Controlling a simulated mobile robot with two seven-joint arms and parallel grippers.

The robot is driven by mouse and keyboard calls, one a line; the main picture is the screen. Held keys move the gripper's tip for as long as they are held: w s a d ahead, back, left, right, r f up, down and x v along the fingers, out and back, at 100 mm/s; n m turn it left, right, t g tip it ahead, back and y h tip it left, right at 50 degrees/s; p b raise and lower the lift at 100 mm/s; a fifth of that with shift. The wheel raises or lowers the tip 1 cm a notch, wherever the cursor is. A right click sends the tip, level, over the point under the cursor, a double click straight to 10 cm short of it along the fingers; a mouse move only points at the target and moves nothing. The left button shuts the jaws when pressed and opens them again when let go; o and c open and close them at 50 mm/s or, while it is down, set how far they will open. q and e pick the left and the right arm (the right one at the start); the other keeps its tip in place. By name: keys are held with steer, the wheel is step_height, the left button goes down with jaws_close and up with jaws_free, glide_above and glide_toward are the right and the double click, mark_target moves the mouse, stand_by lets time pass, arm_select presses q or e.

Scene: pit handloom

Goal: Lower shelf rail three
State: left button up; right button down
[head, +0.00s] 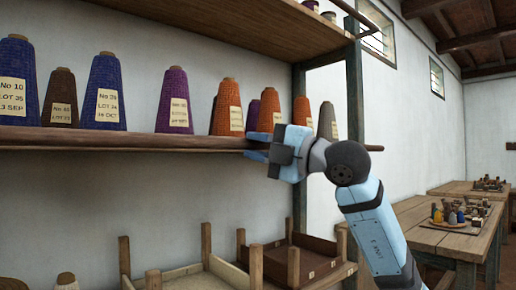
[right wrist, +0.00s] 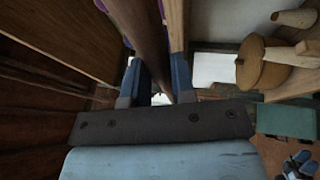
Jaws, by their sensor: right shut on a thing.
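A dark brown round rail (head: 120,138) runs along the front edge of the middle shelf in the head view, just below the bases of the yarn cones. My right gripper (head: 257,146) is at the rail's right part, near the shelf post. Its blue fingers are shut on the rail. In the right wrist view the rail (right wrist: 149,38) passes between the two fingers (right wrist: 158,88). The gripper hides a short piece of the rail in the head view. My left gripper is not in view.
Labelled yarn cones (head: 106,92) in several colours stand behind the rail. An upper shelf (head: 230,22) hangs above, and an upright post (head: 354,95) stands at right. Wooden crates (head: 205,272) lie below. Tables (head: 455,243) with small items stand at far right.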

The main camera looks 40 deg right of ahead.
steer(key=c, duration=0.9)
jaws_free()
steer(key=shift+w, duration=0.15)
steer(key=shift+c, duration=0.2)
steer(key=v, duration=1.4)
steer(key=shift+p, duration=0.4)
